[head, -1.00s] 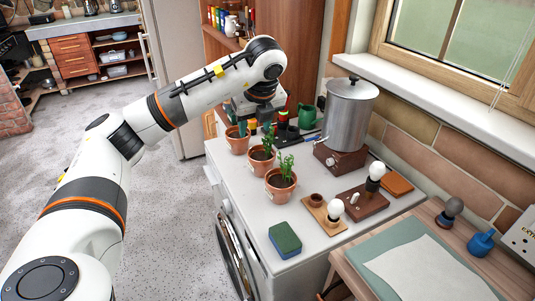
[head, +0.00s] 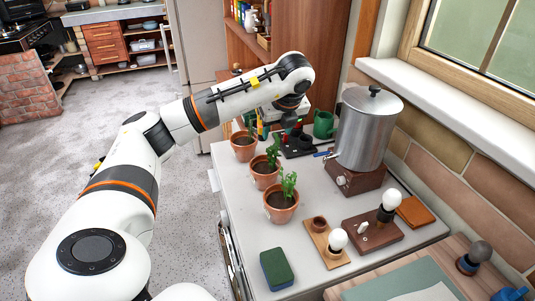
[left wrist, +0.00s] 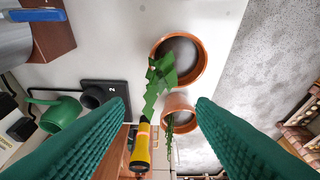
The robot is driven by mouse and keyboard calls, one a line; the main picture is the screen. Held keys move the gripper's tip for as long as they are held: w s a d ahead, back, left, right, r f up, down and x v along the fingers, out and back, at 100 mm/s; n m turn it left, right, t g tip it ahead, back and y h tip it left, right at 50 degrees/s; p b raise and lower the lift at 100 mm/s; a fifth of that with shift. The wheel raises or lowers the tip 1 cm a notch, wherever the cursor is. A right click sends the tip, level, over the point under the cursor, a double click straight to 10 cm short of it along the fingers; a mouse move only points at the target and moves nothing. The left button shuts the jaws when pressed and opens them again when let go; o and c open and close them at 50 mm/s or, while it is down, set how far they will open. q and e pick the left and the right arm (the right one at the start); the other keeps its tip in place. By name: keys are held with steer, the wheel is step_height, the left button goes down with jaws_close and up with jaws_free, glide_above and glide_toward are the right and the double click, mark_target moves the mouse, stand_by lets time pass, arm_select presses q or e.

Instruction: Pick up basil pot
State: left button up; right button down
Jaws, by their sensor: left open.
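Three terracotta pots with green plants stand upright in a row on the white top: a far pot (head: 244,150), a middle pot (head: 264,176) and a near pot (head: 281,208). None has a readable label, so I cannot tell for sure which is basil. My left gripper (head: 268,122) is above the far end of the row, its fingers mostly hidden in the head view. In the left wrist view its green ridged fingers (left wrist: 160,105) are wide apart with nothing gripped. Two pots (left wrist: 198,62) show beyond them, one near the right fingertip. My right gripper is not in view.
A steel pot (head: 368,130) on a brown base stands to the right. A green sponge (head: 276,268) and bulb holders lie at the front. The top's middle is clear.

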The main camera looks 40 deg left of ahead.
mark_target(274, 139)
arm_select(q)
steer(key=shift+w+a+f, duration=0.15)
steer(key=shift+a+f, duration=0.1)
steer(key=shift+f, duration=0.35)
steer(key=x, duration=0.1)
steer(key=p+x, duration=0.1)
steer(key=x, duration=0.1)
steer(key=shift+s+f+p, duration=0.25)
steer(key=shift+p, duration=0.05)
steer(key=shift+w+a+f, duration=0.15)
steer(key=shift+a+f, duration=0.05)
steer(key=shift+f, duration=0.3)
steer(key=shift+r, duration=0.1)
jaws_close()
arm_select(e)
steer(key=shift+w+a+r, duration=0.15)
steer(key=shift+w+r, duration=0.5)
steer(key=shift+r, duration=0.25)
